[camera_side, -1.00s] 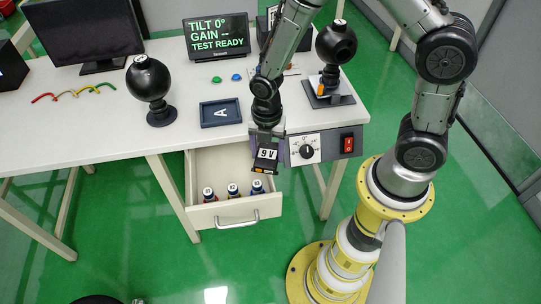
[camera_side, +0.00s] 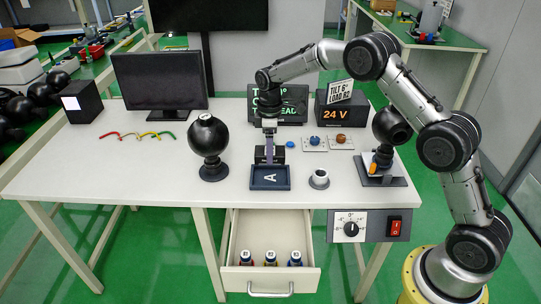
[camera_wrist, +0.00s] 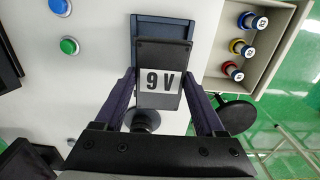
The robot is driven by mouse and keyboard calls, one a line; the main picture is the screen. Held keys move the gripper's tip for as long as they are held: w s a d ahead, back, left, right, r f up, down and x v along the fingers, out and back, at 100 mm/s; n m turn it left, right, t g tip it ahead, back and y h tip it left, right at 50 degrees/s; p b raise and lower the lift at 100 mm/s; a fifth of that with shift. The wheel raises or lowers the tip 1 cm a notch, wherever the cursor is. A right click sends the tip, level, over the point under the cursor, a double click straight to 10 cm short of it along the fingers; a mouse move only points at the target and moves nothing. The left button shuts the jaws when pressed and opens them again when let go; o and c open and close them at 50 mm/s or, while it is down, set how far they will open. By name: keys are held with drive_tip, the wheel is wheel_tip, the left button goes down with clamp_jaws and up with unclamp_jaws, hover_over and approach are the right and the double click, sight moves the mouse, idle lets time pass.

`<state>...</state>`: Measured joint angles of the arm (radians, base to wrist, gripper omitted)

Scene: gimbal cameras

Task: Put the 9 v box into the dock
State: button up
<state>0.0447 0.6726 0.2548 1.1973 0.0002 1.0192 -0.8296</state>
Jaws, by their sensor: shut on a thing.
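My gripper (camera_side: 269,158) points down at the table, just behind the dark-blue tray marked A (camera_side: 284,186), which looks like the dock. In the wrist view my gripper (camera_wrist: 160,88) is shut on the dark 9 V box (camera_wrist: 160,50), with one finger on each side and the white "9 V" label showing. The box covers part of the blue tray (camera_wrist: 160,23), whose far end shows beyond it. The height of the box over the tray is hard to tell. In the side view the box is hard to separate from the gripper.
A black ball on a stand (camera_side: 209,141) is left of the tray. A small round holder (camera_side: 319,179) is to its right. The open drawer (camera_side: 270,279) in front holds several small bottles. A 24 V box (camera_side: 345,117) and a monitor showing text (camera_side: 290,106) stand behind.

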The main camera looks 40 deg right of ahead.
idle(0.3)
hover_over(270, 178)
drive_tip(key=shift+f, duration=2.85)
drive_tip(key=shift+f, duration=1.15)
drive_tip(key=o, duration=1.5)
wheel_tip(270, 178, up, 14)
drive_tip(key=shift+f, duration=0.1)
